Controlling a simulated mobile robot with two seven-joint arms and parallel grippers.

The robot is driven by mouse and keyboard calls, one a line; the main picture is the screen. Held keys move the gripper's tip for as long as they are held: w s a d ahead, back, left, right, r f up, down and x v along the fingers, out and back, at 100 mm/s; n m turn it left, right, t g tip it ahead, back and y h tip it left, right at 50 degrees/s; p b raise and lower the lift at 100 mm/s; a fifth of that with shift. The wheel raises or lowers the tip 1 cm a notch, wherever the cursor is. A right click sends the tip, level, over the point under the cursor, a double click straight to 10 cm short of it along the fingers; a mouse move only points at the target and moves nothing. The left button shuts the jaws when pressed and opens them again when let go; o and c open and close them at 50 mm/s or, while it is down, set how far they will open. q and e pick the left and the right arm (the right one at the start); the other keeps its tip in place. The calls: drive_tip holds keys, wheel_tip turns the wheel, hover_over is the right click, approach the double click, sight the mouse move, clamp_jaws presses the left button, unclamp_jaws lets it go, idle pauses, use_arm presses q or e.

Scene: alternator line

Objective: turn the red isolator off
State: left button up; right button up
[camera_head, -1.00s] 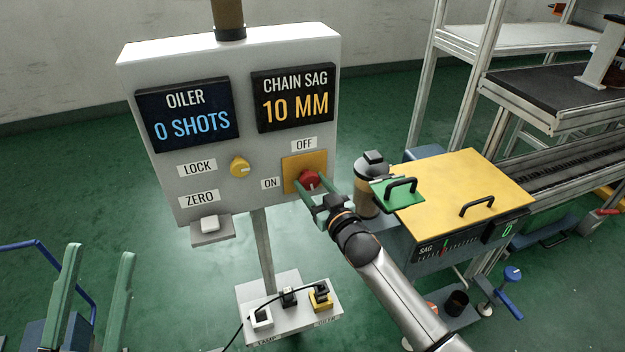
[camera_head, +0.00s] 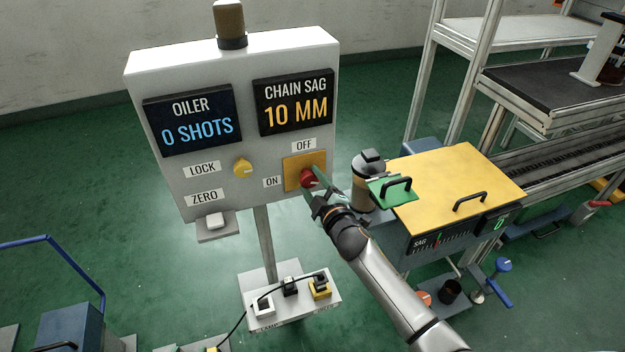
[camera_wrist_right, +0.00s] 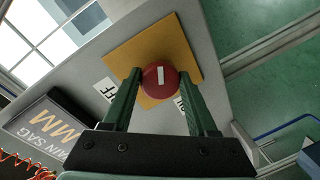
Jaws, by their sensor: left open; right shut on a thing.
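The red isolator knob (camera_head: 307,177) sits on a yellow plate (camera_head: 291,172) on the grey control box. OFF is printed above the plate and ON to its left. My right gripper (camera_head: 314,188) is shut on the knob in the head view. In the right wrist view the red knob (camera_wrist_right: 159,88) lies between the green fingertips of my right gripper (camera_wrist_right: 160,95), with one finger on each side. The knob's short white mark runs roughly upright in that view. The OFF and ON labels are partly hidden by the fingers there. My left gripper cannot be made out in the head view.
A yellow selector (camera_head: 243,168) and a white ZERO button (camera_head: 214,221) sit left of the isolator. A yellow-topped bench (camera_head: 458,181) with a green handled plate (camera_head: 391,193) stands close to the right. A socket strip (camera_head: 290,303) is below.

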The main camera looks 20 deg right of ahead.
drive_tip(key=shift+a+f+n, duration=0.1)
drive_tip(key=shift+a+n, duration=0.15)
drive_tip(key=shift+n, duration=0.85)
use_arm(q)
drive_tip(key=shift+s+f+g, duration=0.4)
drive_tip(key=shift+s+f, duration=0.25)
drive_tip(key=shift+f, duration=0.3)
use_arm(e)
drive_tip(key=shift+n+h, duration=0.4)
drive_tip(key=shift+n, duration=0.7)
drive_tip(key=shift+s+f, duration=0.1)
drive_tip(key=o, duration=1.3)
drive_tip(key=shift+d, duration=0.15)
drive_tip(key=shift+o, duration=0.2)
